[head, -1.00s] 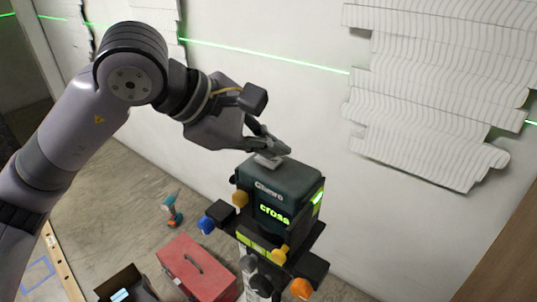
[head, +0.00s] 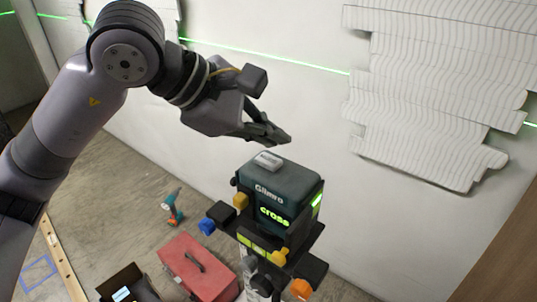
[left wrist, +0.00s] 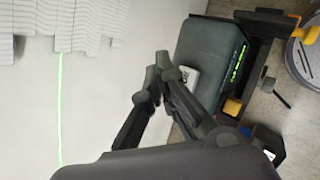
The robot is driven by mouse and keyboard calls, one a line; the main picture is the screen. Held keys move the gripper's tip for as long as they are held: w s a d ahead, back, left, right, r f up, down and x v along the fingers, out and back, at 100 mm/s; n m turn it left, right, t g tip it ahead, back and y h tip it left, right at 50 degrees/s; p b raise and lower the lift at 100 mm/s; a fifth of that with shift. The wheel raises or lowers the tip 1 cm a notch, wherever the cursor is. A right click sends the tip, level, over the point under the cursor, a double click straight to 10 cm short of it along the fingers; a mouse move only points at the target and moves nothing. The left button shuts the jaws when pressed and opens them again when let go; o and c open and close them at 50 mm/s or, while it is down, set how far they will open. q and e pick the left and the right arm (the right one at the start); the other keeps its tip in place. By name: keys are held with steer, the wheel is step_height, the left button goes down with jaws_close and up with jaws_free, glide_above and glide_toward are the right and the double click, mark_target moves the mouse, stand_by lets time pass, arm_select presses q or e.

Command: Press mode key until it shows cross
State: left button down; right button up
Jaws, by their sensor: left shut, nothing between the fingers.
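The dark green laser level (head: 280,192) stands on its mount, and its front display (head: 274,216) reads "cross" in green letters. The light grey mode key (head: 268,160) is on its top face, uncovered. The level also shows in the left wrist view (left wrist: 205,50), with the key (left wrist: 190,76) partly behind my fingers. My left gripper (head: 284,138) is shut and empty, above the key with a visible gap between them. It also shows in the left wrist view (left wrist: 160,62). My right gripper is not in view.
A green laser line (head: 265,54) crosses the white wall, which carries layered reliefs (head: 430,90). A red toolbox (head: 198,266), a drill (head: 172,207), an open black box (head: 125,285) and a wooden level (head: 62,258) are on the floor.

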mark_target(270, 162)
arm_select(q)
step_height(270, 162, up, 4)
steer(key=shift+r+p, duration=0.1)
steer(key=shift+p, duration=0.75)
steer(key=shift+f, duration=0.2)
